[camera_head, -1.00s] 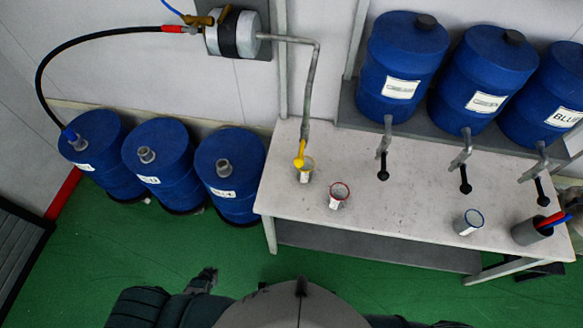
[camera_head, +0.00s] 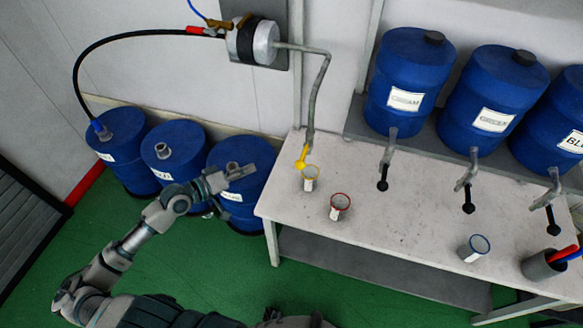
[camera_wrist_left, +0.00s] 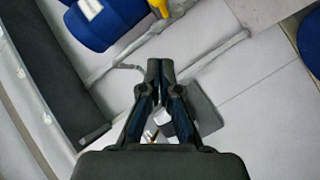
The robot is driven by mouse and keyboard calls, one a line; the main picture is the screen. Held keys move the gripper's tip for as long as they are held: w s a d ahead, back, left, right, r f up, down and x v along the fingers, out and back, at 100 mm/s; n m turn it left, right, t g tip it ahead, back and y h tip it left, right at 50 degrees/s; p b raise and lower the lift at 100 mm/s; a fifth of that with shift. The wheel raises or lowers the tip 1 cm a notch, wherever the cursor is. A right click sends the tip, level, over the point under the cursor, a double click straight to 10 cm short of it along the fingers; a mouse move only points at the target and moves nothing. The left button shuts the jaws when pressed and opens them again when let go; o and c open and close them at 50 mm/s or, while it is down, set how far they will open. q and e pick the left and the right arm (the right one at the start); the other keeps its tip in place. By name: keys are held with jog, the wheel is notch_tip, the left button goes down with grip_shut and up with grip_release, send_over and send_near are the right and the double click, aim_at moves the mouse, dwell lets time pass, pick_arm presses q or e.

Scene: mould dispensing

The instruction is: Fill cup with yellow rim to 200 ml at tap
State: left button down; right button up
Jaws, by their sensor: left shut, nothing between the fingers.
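The yellow-rimmed cup (camera_head: 311,180) stands upright on the left end of the white table (camera_head: 285,195), below the yellow-tipped tap (camera_head: 304,156) on a bent grey pipe. Whether there is liquid in the cup I cannot tell. My left gripper (camera_head: 238,173) is raised in front of the rightmost floor drum, left of the table and apart from the cup. In the left wrist view its fingers (camera_wrist_left: 160,65) are together with nothing between them. My right gripper is not in view.
A red-rimmed cup (camera_head: 340,206) stands right of the yellow-rimmed one, and a blue-rimmed cup (camera_head: 474,248) farther right. Blue drums (camera_head: 410,78) with taps stand behind the table. A pump (camera_head: 253,41) is on the wall. A grey holder (camera_head: 543,265) stands at the right.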

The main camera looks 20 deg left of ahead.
pick_arm(q)
jog(key=p, duration=0.2)
send_near(303, 156)
jog(key=w+r, duration=0.2)
jog(key=d+f, duration=0.1)
jog(key=d+f+p, duration=0.1)
jog(key=f, duration=0.1)
jog(key=shift+w, duration=0.3)
dwell(0.3)
